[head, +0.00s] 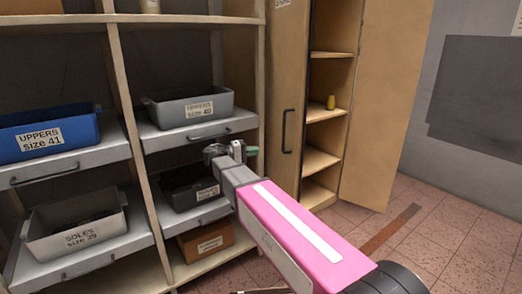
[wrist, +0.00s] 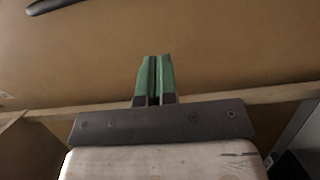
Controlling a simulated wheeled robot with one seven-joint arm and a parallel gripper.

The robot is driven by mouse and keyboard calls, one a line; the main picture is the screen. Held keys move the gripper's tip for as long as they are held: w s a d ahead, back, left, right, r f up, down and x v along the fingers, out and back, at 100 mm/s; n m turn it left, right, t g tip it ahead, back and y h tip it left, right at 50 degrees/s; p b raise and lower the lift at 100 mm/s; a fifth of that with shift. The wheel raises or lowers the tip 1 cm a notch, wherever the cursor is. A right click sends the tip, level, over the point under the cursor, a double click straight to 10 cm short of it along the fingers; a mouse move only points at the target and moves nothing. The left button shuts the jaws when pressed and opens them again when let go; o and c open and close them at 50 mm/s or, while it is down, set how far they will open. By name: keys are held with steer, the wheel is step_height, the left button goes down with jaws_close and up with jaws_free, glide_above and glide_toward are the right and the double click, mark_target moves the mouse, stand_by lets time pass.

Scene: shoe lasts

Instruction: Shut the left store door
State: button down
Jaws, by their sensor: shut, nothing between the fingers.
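The tan left store door (head: 270,80) stands upright in the head view, with a dark bar handle (head: 288,130) near its right edge. It looks shut or nearly shut; I cannot tell whether a gap remains. My gripper (head: 250,151) is in front of the door's lower left part, its fingers partly hidden by my wrist. In the wrist view, my gripper (wrist: 155,62) has its green fingers together and empty, pointing at a broad tan panel (wrist: 220,45), apparently this door. The end of a dark handle (wrist: 52,5) shows at the top left. Contact is unclear.
A rack (head: 130,100) with a blue bin (head: 60,130), grey bins and pull-out trays is close on the left. Tiled floor (head: 440,225) is free at right.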

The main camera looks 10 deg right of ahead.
mark_target(286, 146)
steer(key=x, duration=1.2)
steer(key=shift+d, duration=0.15)
